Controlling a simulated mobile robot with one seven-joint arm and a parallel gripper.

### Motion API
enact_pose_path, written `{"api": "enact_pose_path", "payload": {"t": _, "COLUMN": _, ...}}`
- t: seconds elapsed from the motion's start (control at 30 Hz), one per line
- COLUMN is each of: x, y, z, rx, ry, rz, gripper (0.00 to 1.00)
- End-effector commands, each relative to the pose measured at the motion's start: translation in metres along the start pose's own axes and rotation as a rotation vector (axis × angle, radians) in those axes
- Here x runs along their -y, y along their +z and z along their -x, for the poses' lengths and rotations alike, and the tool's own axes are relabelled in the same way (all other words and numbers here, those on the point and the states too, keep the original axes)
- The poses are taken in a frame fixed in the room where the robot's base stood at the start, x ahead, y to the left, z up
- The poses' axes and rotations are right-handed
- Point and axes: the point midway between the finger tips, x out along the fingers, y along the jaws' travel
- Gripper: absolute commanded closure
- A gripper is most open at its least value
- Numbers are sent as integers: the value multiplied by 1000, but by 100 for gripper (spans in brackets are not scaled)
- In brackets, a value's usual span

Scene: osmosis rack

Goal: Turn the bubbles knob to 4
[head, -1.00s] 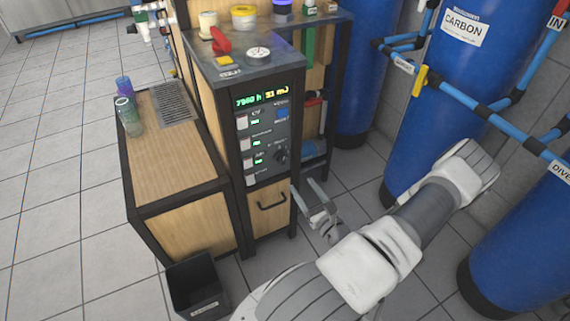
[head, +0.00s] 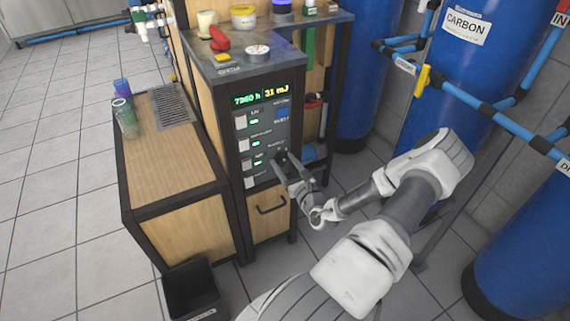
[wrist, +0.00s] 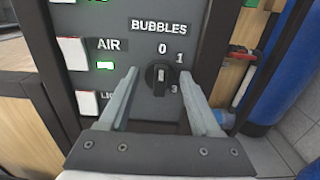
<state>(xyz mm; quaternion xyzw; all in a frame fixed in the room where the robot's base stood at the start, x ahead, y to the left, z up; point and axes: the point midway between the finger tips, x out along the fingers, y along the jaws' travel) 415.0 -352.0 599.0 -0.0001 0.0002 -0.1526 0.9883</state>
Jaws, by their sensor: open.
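The bubbles knob (wrist: 160,77) is a round black dial on the dark control panel (head: 262,130), below the white word BUBBLES. In the wrist view its light pointer mark stands about vertical. The numbers 0, 1 and 3 show around it; other numbers are hidden or unclear. My gripper (wrist: 158,78) is open, with one finger on each side of the knob in the picture. I cannot tell whether the fingers touch it. In the head view my gripper (head: 284,163) is at the lower right of the panel and covers most of the knob.
White switches, including one by the AIR label (wrist: 107,44), lie left of the knob. A drawer with a black handle (head: 271,206) is below the panel. Blue tanks (head: 445,85) and pipes stand to the right. A black bin (head: 194,290) is on the floor.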

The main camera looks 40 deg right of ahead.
Motion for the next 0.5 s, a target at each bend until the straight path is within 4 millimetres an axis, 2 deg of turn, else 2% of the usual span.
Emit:
{"api": "enact_pose_path", "payload": {"t": 0.03, "x": 0, "y": 0, "z": 0, "rx": 0, "ry": 0, "rz": 0, "gripper": 39}}
{"api": "enact_pose_path", "payload": {"t": 0.37, "x": 0, "y": 0, "z": 0, "rx": 0, "ry": 0, "rz": 0, "gripper": 99}}
{"api": "enact_pose_path", "payload": {"t": 0.5, "x": 0, "y": 0, "z": 1, "rx": 0, "ry": 1, "rz": -3, "gripper": 100}}
